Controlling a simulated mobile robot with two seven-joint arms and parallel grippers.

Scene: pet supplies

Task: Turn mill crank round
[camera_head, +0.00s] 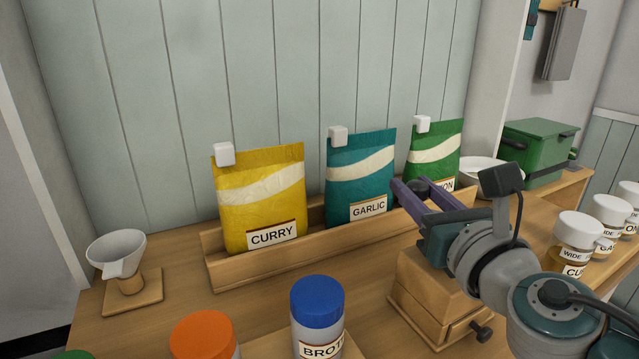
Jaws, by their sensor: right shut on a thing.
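The wooden mill (412,284) stands on the counter right of centre, with a small drawer and a dark drawer knob (483,332) low at its front. My right gripper (417,189) reaches in from the right above the mill, its purple fingers pointing to the upper left. It is shut on the dark crank knob (420,187), which shows between the fingers. The crank's arm and the mill's top are hidden behind my gripper and wrist. My left gripper is not in view.
A wooden rack (260,267) behind the mill holds yellow CURRY (262,205), teal GARLIC (360,165) and green (436,143) bags. A white funnel (116,254) on a stand is at left. Lidded jars (318,305) stand in front; white-capped jars (577,240) stand at right.

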